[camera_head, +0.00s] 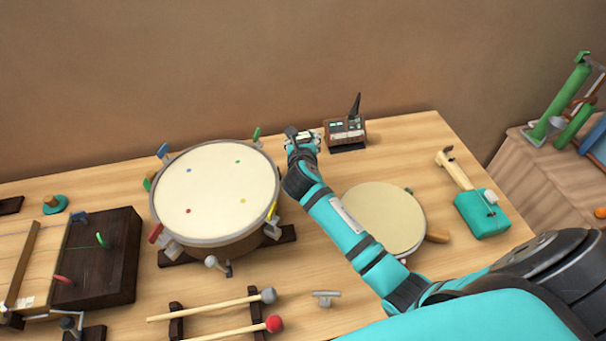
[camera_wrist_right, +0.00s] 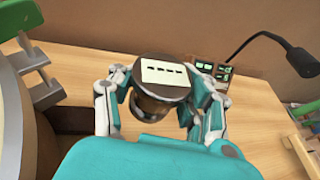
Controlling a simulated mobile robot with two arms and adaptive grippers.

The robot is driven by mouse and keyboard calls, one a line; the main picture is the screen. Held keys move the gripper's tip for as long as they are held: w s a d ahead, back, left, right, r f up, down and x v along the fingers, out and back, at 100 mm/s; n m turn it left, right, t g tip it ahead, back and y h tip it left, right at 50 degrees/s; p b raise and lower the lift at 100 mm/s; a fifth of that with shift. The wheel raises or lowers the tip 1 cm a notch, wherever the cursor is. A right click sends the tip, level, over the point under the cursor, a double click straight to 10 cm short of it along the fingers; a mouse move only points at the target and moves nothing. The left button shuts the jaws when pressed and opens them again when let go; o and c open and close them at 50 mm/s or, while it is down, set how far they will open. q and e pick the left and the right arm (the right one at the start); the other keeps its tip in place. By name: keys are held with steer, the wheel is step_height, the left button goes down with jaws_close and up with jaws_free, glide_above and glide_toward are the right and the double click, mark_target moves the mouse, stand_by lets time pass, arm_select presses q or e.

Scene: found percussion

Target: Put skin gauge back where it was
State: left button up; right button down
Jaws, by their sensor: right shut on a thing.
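What looks like the skin gauge, a dark round cylinder with a pale marked plate on top (camera_wrist_right: 163,76), sits between the fingers of my right gripper (camera_wrist_right: 158,108) in the right wrist view. The fingers are shut on its sides. In the head view, my right gripper (camera_head: 302,142) is at the back of the table, between the large drum (camera_head: 215,188) and a small brown device (camera_head: 346,133). The gripper mostly hides the gauge there. I cannot tell whether the gauge touches the table. My left gripper is not in view.
The brown device has a black upright stalk (camera_head: 355,105). A smaller round drum (camera_head: 383,218) lies under my right arm. A teal box instrument (camera_head: 482,212) is at right. Mallets (camera_head: 235,304) lie in front. Bare table (camera_head: 415,145) shows at the back right.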

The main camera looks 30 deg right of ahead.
step_height(320, 180, down, 6)
steer(key=shift+r+b, duration=0.15)
steer(key=shift+b, duration=0.3)
steer(key=shift+f+b, duration=0.45)
steer(key=shift+f, duration=1.45)
steer(key=c, duration=0.5)
jaws_free()
steer(key=shift+f, duration=0.2)
steer(key=shift+c, duration=0.2)
steer(key=shift+r, duration=0.3)
steer(key=v, duration=0.7)
steer(key=shift+s+a+p, duration=0.15)
steer(key=shift+s+p, duration=0.1)
steer(key=shift+p, duration=0.15)
